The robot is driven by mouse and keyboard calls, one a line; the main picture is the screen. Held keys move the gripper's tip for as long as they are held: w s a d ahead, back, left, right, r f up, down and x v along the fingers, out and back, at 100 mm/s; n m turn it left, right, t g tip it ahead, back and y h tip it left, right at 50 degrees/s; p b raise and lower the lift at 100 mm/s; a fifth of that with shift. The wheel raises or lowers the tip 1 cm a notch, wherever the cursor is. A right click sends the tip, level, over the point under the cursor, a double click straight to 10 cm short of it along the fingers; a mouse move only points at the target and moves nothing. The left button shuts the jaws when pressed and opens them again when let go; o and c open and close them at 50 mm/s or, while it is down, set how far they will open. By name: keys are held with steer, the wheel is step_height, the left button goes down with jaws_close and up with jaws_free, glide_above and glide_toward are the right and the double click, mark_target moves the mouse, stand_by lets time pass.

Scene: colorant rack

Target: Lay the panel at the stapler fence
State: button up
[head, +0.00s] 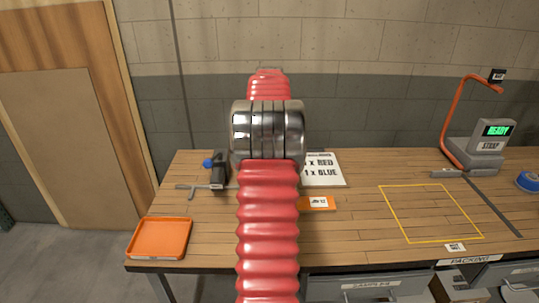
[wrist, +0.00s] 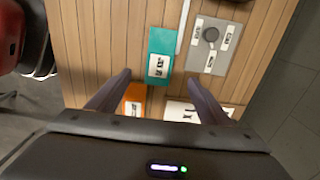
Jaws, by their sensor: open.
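My gripper (wrist: 159,75) is open in the wrist view, its two dark fingers apart above the bench with nothing between them. In the head view my red arm hides it. A teal block with a label (wrist: 160,42) and an orange piece with a label (wrist: 135,98) lie on the bench below; the orange one also shows in the head view (head: 317,203). A grey plate with a dark knob (wrist: 206,62) lies right of the teal block. A dark upright device (head: 218,171) and a grey T-shaped bar (head: 190,190) stand at the bench's left. I cannot tell which thing is the panel or the fence.
An orange tray (head: 160,239) sits at the left front edge. A white order sheet (head: 324,173) lies behind the orange piece. A yellow outlined square (head: 400,214) on the right is empty. A strapping device (head: 484,135) and a blue roll (head: 529,181) are farther right.

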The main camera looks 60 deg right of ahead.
stand_by(0.3)
steer(key=w+a+r+n+t, duration=0.1)
steer(key=w+a+r+n, duration=0.3)
steer(key=a, duration=0.7)
steer(key=w+a+r+n+h, duration=0.15)
steer(key=w+a+n, duration=0.35)
steer(key=a, duration=0.5)
steer(key=w+a+r+n+t, duration=0.15)
steer(key=a+r+n, duration=0.3)
steer(key=a, duration=0.65)
steer(key=s+a+f+n+t, duration=0.1)
steer(key=s+a+f+n, duration=0.1)
steer(key=a+n, duration=0.3)
steer(key=s+a+f+n+t+y, duration=0.1)
steer(key=s+a+n, duration=0.4)
steer(key=a, duration=0.7)
steer(key=s+a+f+n+t, duration=0.1)
steer(key=s+a+f+n, duration=0.1)
steer(key=s+a+n, duration=0.2)
steer(key=a+n, duration=0.3)
steer(key=a, duration=0.2)
steer(key=shift+a+f, duration=0.2)
steer(key=shift+f, duration=0.1)
steer(key=shift+y, duration=0.25)
steer(key=shift+c, duration=0.6)
